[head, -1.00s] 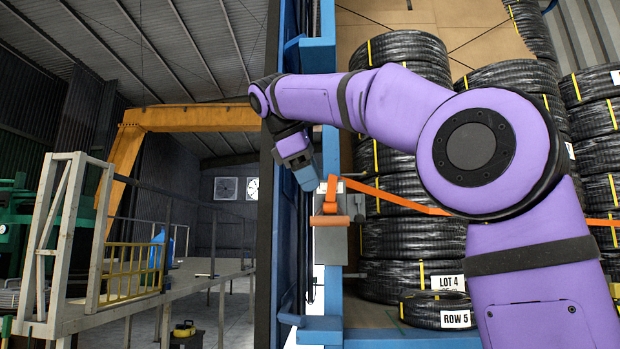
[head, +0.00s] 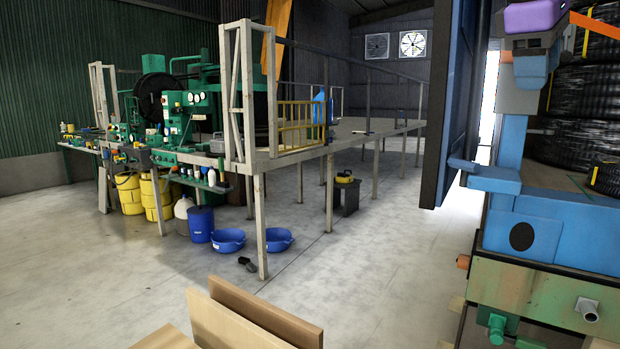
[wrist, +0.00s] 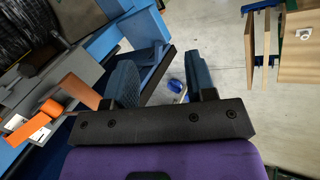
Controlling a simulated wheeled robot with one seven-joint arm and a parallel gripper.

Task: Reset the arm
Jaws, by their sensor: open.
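My gripper (wrist: 160,77) is open in the wrist view, with two dark blue fingers apart and nothing between them. Below the gap are grey floor and a small blue thing far off. The rest of my arm is outside the head view.
A raised steel platform (head: 290,150) with green machinery (head: 185,120) fills the left. Blue tubs (head: 228,240) sit on the floor. Wooden boards (head: 250,315) are close in front. The middle floor is clear.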

